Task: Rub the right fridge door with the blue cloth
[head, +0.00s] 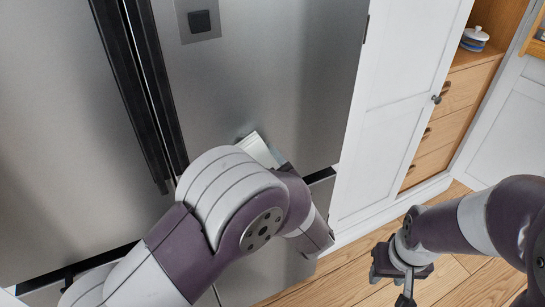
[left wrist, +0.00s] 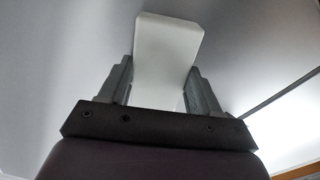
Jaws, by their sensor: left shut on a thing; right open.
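The right fridge door (head: 285,75) is a brushed steel panel in the middle of the head view; it looks closed. My left arm hides most of that gripper there. Whether the cloth touches the door, I cannot tell. My right gripper (head: 402,272) is open and empty, low over the wooden floor.
The left fridge door (head: 50,120) is at the left, with long black handles (head: 135,80) at the seam. A dark panel (head: 200,22) is set in the right door. A white cabinet (head: 395,110) and wooden drawers (head: 440,120) stand to the right. Some floor (head: 345,275) is clear.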

